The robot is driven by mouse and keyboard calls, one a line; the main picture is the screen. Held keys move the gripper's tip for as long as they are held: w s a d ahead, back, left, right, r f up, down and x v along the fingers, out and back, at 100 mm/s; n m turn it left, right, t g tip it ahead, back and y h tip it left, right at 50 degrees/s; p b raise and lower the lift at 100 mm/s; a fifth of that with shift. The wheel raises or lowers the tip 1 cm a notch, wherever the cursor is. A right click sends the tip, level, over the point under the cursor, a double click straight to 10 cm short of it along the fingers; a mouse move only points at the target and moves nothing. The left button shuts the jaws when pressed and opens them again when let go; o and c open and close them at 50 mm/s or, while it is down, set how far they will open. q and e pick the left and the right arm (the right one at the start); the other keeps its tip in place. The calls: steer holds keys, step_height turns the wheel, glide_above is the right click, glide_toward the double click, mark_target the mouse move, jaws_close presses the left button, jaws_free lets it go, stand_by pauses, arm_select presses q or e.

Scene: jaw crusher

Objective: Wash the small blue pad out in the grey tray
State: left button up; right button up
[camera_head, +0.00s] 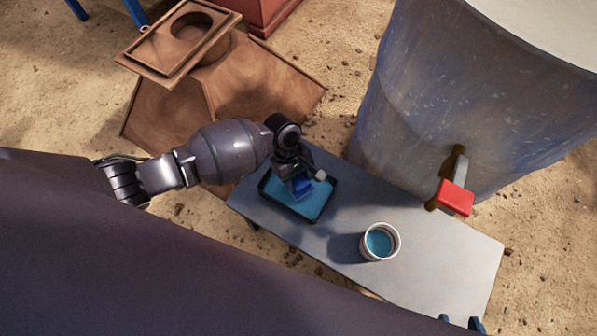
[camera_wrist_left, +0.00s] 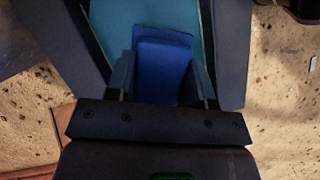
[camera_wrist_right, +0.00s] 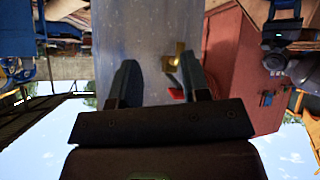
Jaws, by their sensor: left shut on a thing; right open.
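The small blue pad (camera_head: 303,187) is held in my left gripper (camera_head: 300,184), over the left part of the grey tray (camera_head: 287,206). The tray has a dark rim and blue liquid inside. The pad (camera_wrist_left: 162,68) sits between the two fingers in the left wrist view, with the liquid behind it. I cannot tell whether the pad touches the liquid. My right gripper (camera_wrist_right: 160,85) is open and empty in the right wrist view. Its fingertips (camera_head: 460,321) show at the bottom edge of the head view, by the table's near right end.
The tray stands on a narrow grey table (camera_head: 440,262). A white cup (camera_head: 393,250) with blue liquid stands to its right. A large drum (camera_head: 430,120) with a red-handled tap (camera_head: 456,197) stands behind. A brown wooden hopper (camera_head: 235,80) is at the back left. The table's right end is clear.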

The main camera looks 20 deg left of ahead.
arm_select(q)
step_height(320, 180, down, 2)
steer(key=shift+s+f+b, duration=0.1)
steer(key=shift+b, duration=0.25)
steer(key=shift+f, duration=0.65)
arm_select(e)
steer(key=shift+a+f, duration=0.1)
steer(key=shift+f, duration=0.05)
stand_by(0.3)
